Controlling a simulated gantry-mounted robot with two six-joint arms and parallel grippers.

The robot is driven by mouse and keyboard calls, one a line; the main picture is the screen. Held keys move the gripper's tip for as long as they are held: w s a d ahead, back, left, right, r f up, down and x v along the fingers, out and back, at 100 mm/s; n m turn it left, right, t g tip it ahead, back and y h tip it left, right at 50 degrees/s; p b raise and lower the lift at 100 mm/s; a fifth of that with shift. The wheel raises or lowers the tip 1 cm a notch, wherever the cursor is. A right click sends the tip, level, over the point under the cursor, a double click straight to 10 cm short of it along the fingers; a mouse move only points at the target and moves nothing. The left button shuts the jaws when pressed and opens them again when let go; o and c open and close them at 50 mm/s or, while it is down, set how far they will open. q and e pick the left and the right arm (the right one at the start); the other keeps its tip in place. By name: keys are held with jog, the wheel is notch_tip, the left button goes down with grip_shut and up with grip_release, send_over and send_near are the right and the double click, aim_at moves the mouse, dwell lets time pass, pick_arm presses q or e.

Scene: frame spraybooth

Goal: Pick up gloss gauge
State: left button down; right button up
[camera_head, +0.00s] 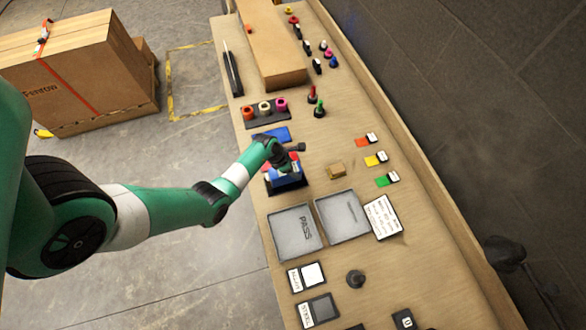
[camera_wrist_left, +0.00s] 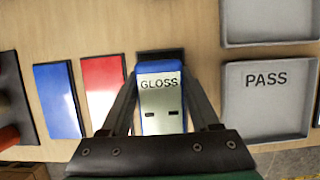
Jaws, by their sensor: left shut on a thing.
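The gloss gauge (camera_wrist_left: 161,92) is a blue-edged block with a pale face lettered GLOSS. In the left wrist view it sits between the two fingers of my left gripper (camera_wrist_left: 161,72), which is shut on it. In the head view my left gripper (camera_head: 287,168) reaches down over the bench and mostly hides the gauge. A dark base shows behind the gauge in the wrist view; I cannot tell whether the gauge touches it.
A red panel (camera_wrist_left: 104,84) and a blue panel (camera_wrist_left: 58,100) lie beside the gauge. A grey PASS tray (camera_head: 292,234) and a second tray (camera_head: 343,216) are close by. A small tan block (camera_head: 337,170) and colored cards lie toward the wall.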

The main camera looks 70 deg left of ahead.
pick_arm(q)
jog(key=s+d+r+p, duration=0.9)
jog(key=s+r+p, duration=0.1)
jog(key=r+p, duration=0.1)
jog(key=shift+s, duration=0.35)
pick_arm(e)
notch_tip(320, 180, up, 12)
jog(key=shift+r, duration=0.2)
pick_arm(q)
jog(key=shift+a+f, duration=0.1)
jog(key=shift+f, duration=0.1)
jog(key=shift+w+a+f+b, duration=1.5)
jog(key=shift+w+f+b, duration=0.45)
jog(key=shift+b, duration=0.55)
jog(key=shift+w+a+f+b, duration=1.55)
jog(key=shift+f+b, duration=0.6)
jog(key=shift+b, duration=0.4)
jog(key=shift+w+a+f+b, duration=1.4)
jog(key=shift+w+f+b, duration=0.55)
jog(key=shift+b, duration=0.55)
pick_arm(e)
notch_tip(320, 180, down, 15)
pick_arm(q)
jog(key=shift+s+f, duration=0.1)
jog(key=shift+f, duration=0.35)
